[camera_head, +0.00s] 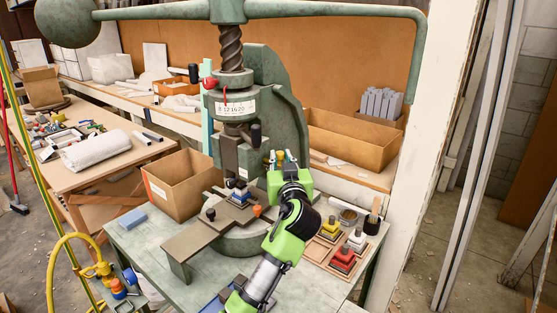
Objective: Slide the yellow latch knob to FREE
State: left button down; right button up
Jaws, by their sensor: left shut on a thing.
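The green fly press (265,75) stands on the bench with its screw and long handle above. My left gripper (280,160) comes in from below, in front of the press's right side, with its fingers pointing away towards the frame. A small yellow piece, the latch knob (280,155), shows between the fingertips, and the gripper is shut on it. My gripper hides most of the knob and the latch around it. I cannot read any FREE mark or the knob's position along its slide. My right gripper is not in view.
A cardboard box (184,188) stands left of the press. A flat brown bar (205,238) juts out in front. Yellow, white and red stacked pieces (343,258) sit in trays at the right. A yellow hose (55,262) curves at the lower left.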

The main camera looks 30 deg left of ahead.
pick_arm(q)
jog(key=c, duration=2.1)
grip_release()
jog(key=shift+d+f, duration=0.15)
jog(key=shift+c, duration=0.2)
jog(key=o, duration=0.3)
jog(key=shift+d, duration=0.15)
jog(key=shift+s+d, duration=0.2)
jog(key=shift+s, duration=0.1)
jog(key=v, duration=1.1)
jog(key=shift+s+d, duration=0.15)
